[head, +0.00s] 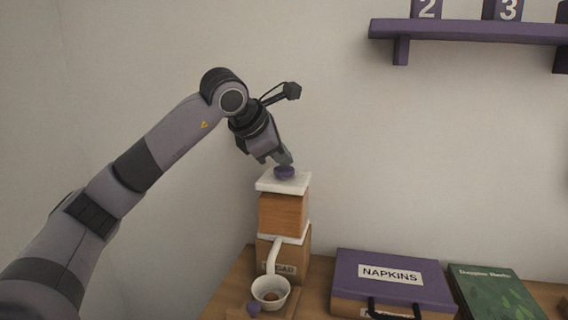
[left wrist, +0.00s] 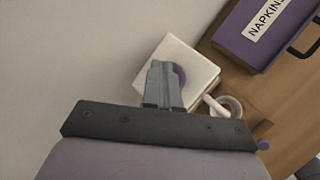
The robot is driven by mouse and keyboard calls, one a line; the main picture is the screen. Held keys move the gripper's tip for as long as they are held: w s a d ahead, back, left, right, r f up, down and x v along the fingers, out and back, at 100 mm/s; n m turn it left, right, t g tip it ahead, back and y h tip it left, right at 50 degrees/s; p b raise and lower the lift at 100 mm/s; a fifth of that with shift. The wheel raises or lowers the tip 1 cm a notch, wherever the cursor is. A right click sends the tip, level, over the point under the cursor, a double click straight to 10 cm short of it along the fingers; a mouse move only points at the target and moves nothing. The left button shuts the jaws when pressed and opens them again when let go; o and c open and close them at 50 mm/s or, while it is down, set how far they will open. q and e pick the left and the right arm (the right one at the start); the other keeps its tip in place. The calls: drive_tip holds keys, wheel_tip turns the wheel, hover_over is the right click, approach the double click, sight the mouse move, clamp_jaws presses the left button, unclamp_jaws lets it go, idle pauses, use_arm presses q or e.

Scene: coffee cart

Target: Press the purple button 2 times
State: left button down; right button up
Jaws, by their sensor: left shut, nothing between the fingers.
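The purple button (head: 284,172) sits on the white top of a wooden dispenser (head: 283,214). In the left wrist view the button (left wrist: 180,75) is partly hidden behind the fingers. My left gripper (head: 286,162) is shut and empty, with its fingertips right at the top of the button. I cannot tell whether they touch it or hover just above. In the left wrist view the shut fingers (left wrist: 162,84) overlap the left part of the button.
A white cup (head: 270,293) stands below the dispenser's spout. A purple napkins box (head: 395,275) and a green book (head: 496,293) lie to the right on the wooden counter. A purple shelf (head: 470,31) is on the wall at upper right.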

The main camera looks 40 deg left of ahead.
sight(282, 169)
use_arm(q)
drive_tip(key=shift+r+p, duration=0.7)
drive_tip(key=shift+r, duration=0.15)
drive_tip(key=shift+r, duration=0.15)
wheel_tip(282, 169, up, 5)
drive_tip(key=p, duration=0.5)
idle(1.0)
idle(1.1)
drive_tip(key=r+n+h, duration=0.1)
drive_tip(key=n, duration=0.3)
drive_tip(key=r+n+h, duration=0.1)
drive_tip(key=n, duration=0.4)
drive_tip(key=r+n+h+p, duration=0.1)
drive_tip(key=n+h, duration=0.1)
drive_tip(key=n, duration=0.2)
drive_tip(key=shift+a+r+g, duration=0.3)
drive_tip(key=shift+a+r, duration=0.05)
drive_tip(key=shift+a, duration=0.05)
